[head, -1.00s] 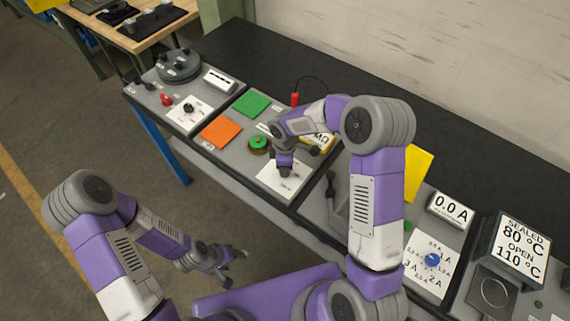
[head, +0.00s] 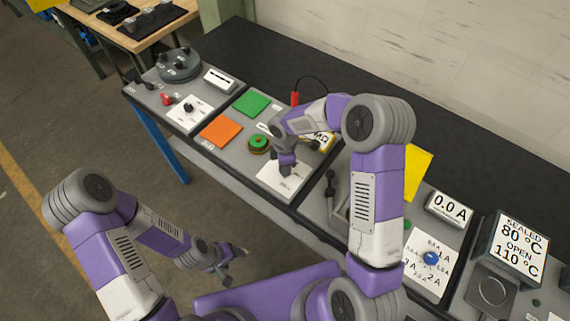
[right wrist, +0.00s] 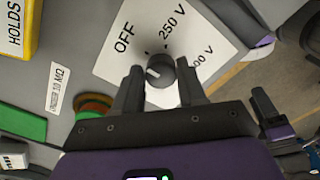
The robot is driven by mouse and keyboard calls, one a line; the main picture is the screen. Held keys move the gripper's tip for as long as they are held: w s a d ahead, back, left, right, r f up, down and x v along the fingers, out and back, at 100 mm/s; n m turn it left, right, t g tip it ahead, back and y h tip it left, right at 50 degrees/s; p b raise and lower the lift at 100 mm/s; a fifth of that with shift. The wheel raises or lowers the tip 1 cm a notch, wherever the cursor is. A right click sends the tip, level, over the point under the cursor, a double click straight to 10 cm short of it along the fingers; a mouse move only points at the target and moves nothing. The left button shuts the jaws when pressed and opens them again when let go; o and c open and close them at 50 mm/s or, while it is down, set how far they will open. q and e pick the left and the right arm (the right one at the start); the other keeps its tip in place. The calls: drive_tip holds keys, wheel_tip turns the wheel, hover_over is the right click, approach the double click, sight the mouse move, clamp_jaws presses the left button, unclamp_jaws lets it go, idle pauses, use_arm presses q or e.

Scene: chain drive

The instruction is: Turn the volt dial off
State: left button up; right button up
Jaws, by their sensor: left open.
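The volt dial (right wrist: 160,71) is a small dark round knob on a white card (right wrist: 207,50) marked OFF, 250 V and a partly hidden value ending in 00 V. A light mark shows on the knob's left side; I cannot tell which label it points to. My right gripper (right wrist: 160,88) has its two dark fingers apart, one on each side of the knob, with white card showing in the gaps. In the head view my right gripper (head: 286,164) hides the knob above the card (head: 283,183). My left gripper (head: 228,262) is open and empty, away from the bench.
A green-topped round button (head: 259,143), an orange square (head: 220,131) and a green square (head: 251,103) lie beside the card. A yellow meter (head: 327,139) with a red plug (head: 295,98) stands behind. A blue ampere dial (head: 431,258) is at the right.

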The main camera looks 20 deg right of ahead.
drive_tip(key=o, duration=0.3)
drive_tip(key=shift+o, duration=0.2)
wheel_tip(320, 180, up, 8)
drive_tip(key=shift+f+p, duration=0.15)
drive_tip(key=shift+p, duration=0.2)
idle(0.4)
